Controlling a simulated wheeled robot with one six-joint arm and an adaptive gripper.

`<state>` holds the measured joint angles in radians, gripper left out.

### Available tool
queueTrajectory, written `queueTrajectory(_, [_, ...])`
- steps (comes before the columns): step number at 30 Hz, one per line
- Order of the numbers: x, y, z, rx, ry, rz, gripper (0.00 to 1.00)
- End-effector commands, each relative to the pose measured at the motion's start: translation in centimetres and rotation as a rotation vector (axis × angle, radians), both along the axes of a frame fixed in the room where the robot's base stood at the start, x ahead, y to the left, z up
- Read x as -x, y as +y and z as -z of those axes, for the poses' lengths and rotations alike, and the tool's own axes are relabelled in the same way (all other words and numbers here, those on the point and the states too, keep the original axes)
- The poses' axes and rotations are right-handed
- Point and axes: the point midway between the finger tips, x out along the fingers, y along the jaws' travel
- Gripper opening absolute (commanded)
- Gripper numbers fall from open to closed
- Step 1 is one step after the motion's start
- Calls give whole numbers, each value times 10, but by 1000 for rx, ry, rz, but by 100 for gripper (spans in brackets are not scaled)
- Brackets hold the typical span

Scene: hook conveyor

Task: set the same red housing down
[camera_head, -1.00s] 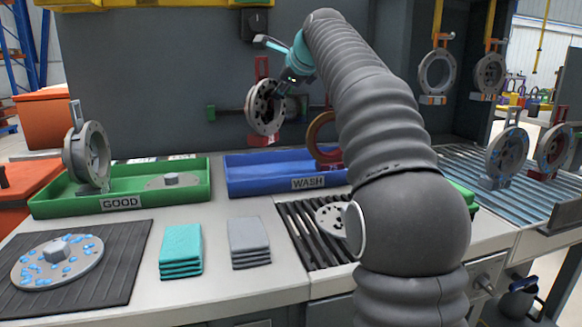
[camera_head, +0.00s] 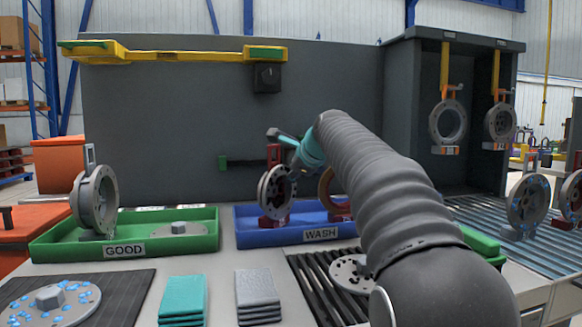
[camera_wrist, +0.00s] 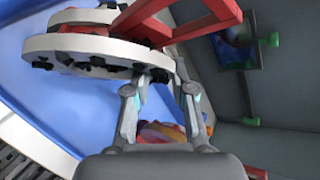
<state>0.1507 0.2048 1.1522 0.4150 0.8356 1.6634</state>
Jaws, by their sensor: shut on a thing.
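The red housing (camera_head: 274,190) has a grey flanged disc, a red upright handle and a red foot. It is upright over the left part of the blue WASH tray (camera_head: 250,239), its foot below the tray's back rim; I cannot tell whether it touches the floor. My gripper (camera_head: 294,176) is shut on its right side, partly hidden by my arm. In the wrist view my gripper (camera_wrist: 162,88) has its fingers at the disc's edge (camera_wrist: 85,48), with the red handle (camera_wrist: 200,22) above. A brown ring housing (camera_head: 326,190) with a red foot stands at right in the tray.
The green GOOD tray (camera_head: 75,250) at left holds a grey housing (camera_head: 97,200) and a flat flange (camera_head: 178,229). Teal cloths (camera_head: 183,298) and grey cloths (camera_head: 257,290) lie in front. A slatted rack (camera_head: 318,285) holds a flange. Housings hang at right.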

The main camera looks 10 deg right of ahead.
Motion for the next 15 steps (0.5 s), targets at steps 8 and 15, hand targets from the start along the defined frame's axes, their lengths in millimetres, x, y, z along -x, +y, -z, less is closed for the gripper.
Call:
queueTrajectory(8, [1, 1, 4, -1, -7, -1, 0])
queueTrajectory(15, [0, 1, 7, 0, 0, -2, 49])
